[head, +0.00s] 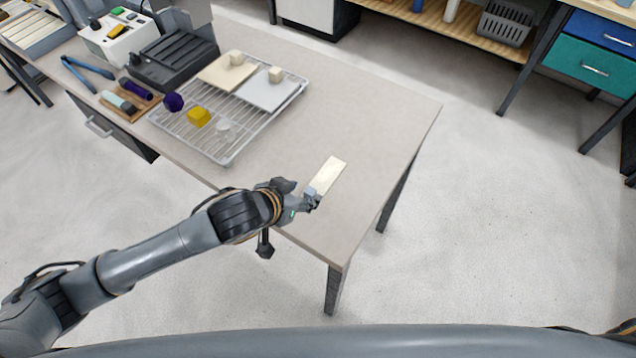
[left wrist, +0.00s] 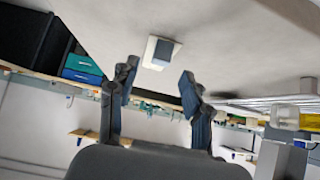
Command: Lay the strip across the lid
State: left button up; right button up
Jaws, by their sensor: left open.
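A pale cream strip (head: 330,174) lies on the table near its front right part. A small grey-blue block sits on its near end. The strip (left wrist: 150,50) and the block (left wrist: 163,50) also show in the left wrist view, beyond the fingertips. My left gripper (head: 304,195) is open at the near end of the strip; the wrist view shows its fingers (left wrist: 159,80) apart with nothing between them. Two flat plates with cube knobs, a beige one (head: 219,78) and a light grey one (head: 259,93), look like lids and lie on the wire rack. My right gripper is not in view.
The wire rack (head: 228,158) also holds a purple piece (head: 173,102), a yellow block (head: 198,116) and a clear piece (head: 223,126). Left of it are a dark tray (head: 172,62), a wooden board with tools and blue pliers (head: 88,76). The table's right part is clear.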

aim_at(309, 191)
pick_arm(q)
jog(key=shift+w+d+f, duration=0.15)
jog(key=shift+w+f, duration=0.1)
jog(key=shift+f, duration=0.05)
jog(key=x, duration=0.4)
jog(key=shift+p, duration=0.4)
jog(key=shift+f, duration=0.1)
jog(key=c, duration=0.9)
jog(key=shift+c, duration=0.2)
